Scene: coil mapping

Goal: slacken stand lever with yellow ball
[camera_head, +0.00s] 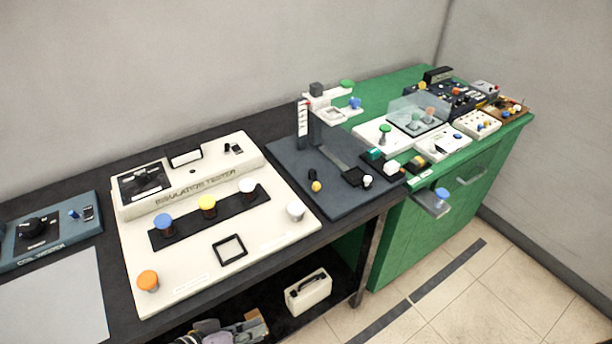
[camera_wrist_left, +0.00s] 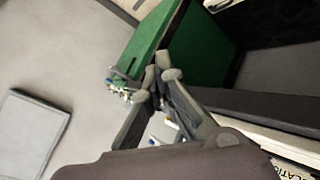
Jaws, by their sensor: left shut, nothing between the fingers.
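The lever's yellow ball (camera_head: 316,186) sits on a short dark lever low on the near part of the dark stand plate (camera_head: 345,205). The dark upright column of the stand (camera_head: 309,125) rises behind it and carries white arms at its top. My left gripper (camera_wrist_left: 162,74) is shut and empty in the left wrist view. The ball is not recognisable in the wrist view. My right gripper is in neither view.
A cream insulation tester (camera_head: 190,265) with coloured knobs fills the bench left of the stand. A blue-grey coil tester (camera_head: 45,235) is farther left. A green cabinet (camera_head: 400,250) bears several devices at right. A white case (camera_head: 308,290) sits under the bench.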

